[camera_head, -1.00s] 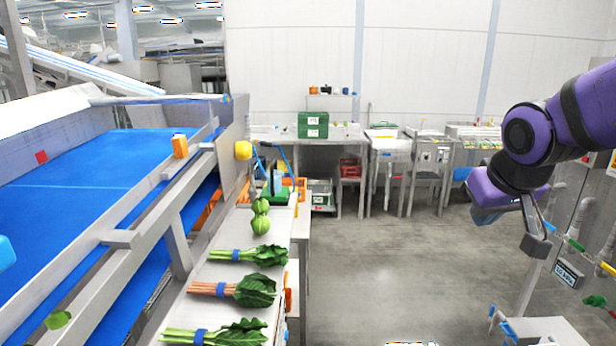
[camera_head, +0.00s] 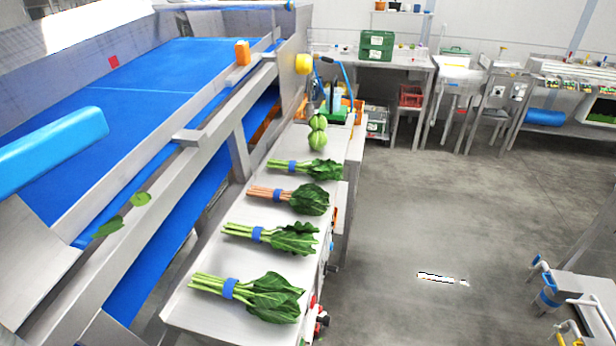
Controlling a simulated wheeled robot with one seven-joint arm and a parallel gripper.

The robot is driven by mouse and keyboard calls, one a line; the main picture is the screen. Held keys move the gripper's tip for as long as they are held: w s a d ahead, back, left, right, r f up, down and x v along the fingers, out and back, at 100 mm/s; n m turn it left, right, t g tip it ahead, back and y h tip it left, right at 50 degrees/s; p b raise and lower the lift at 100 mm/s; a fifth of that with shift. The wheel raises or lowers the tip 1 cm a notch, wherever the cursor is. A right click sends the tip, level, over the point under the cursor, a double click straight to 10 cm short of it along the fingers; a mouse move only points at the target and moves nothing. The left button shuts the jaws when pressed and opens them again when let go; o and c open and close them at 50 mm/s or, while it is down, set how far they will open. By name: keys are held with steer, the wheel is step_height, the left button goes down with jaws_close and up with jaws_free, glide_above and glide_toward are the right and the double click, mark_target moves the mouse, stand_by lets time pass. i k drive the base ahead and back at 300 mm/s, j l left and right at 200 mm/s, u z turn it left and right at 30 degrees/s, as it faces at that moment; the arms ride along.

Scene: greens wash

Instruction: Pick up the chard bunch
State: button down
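The bunch with pinkish-orange stems and dark green leaves (camera_head: 308,199), which looks like the chard, lies on the long pale metal bench (camera_head: 215,255). A blue band holds its stems, which point left; its leaves point right. It is second from the far end in a row of banded bunches. A green-stemmed bunch (camera_head: 316,169) lies just beyond it and another (camera_head: 293,238) just nearer, both apart from it. My gripper is out of view.
The nearest leafy bunch (camera_head: 270,297) lies at the bench's front end. A blue conveyor (camera_head: 75,115) with a metal side rail runs along the left. Grey floor (camera_head: 430,215) is open to the right.

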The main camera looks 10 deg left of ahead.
mark_target(290, 196)
steer(key=u, duration=0.4)
steer(key=l+u, duration=0.15)
steer(key=u, duration=0.7)
steer(key=l+u, duration=0.15)
steer(key=u, duration=0.25)
